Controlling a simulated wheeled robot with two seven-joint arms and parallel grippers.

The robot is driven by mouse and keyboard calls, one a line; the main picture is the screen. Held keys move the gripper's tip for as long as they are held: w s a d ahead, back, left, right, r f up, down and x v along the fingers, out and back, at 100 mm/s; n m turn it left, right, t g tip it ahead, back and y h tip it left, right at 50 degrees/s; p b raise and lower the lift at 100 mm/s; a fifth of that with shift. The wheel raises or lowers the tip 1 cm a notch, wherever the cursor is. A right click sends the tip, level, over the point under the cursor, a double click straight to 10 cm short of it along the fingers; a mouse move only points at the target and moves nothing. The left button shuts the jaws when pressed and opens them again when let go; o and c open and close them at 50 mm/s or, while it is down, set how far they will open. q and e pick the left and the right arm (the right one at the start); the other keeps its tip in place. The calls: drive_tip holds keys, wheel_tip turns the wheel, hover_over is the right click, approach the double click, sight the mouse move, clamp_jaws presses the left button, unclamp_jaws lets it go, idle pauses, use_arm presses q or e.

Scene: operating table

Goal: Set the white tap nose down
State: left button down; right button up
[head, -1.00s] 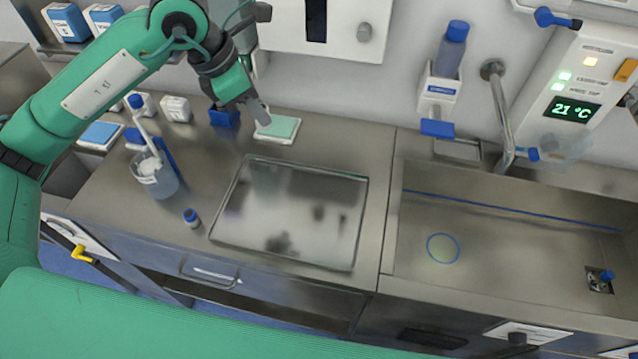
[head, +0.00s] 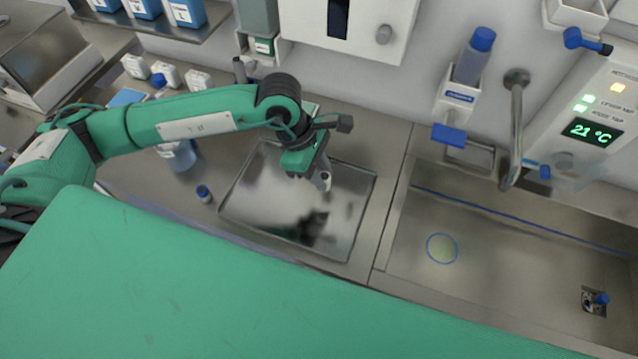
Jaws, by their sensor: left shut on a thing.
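My left gripper (head: 322,180) is above the steel tray (head: 262,195), near its back right part, pointing down. It is shut on a small pale grey-white thing at its tips, which is largely hidden by the fingers. I cannot make out for sure that this is the white tap, or which way its nose points. The thing appears to be held above the tray surface, where a dark reflection of the gripper shows. My right gripper is not in view.
A blue-capped vial (head: 203,193) stands left of the tray, with a beaker (head: 181,158) behind it, partly hidden by my arm. The sink (head: 520,245) and steel spout (head: 517,125) are at right. A green padded surface (head: 220,285) fills the foreground.

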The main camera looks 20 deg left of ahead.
use_arm(q)
wheel_tip(320, 180, down, 3)
drive_tip(key=shift+r, duration=0.1)
wheel_tip(320, 180, down, 4)
drive_tip(key=shift+f+p, duration=0.1)
drive_tip(key=shift+p, duration=0.8)
drive_tip(key=shift+f, duration=0.1)
drive_tip(key=shift+f+b, duration=0.25)
drive_tip(key=shift+b, duration=0.15)
drive_tip(key=c, duration=1.2)
unclamp_jaws()
drive_tip(key=shift+r, duration=0.1)
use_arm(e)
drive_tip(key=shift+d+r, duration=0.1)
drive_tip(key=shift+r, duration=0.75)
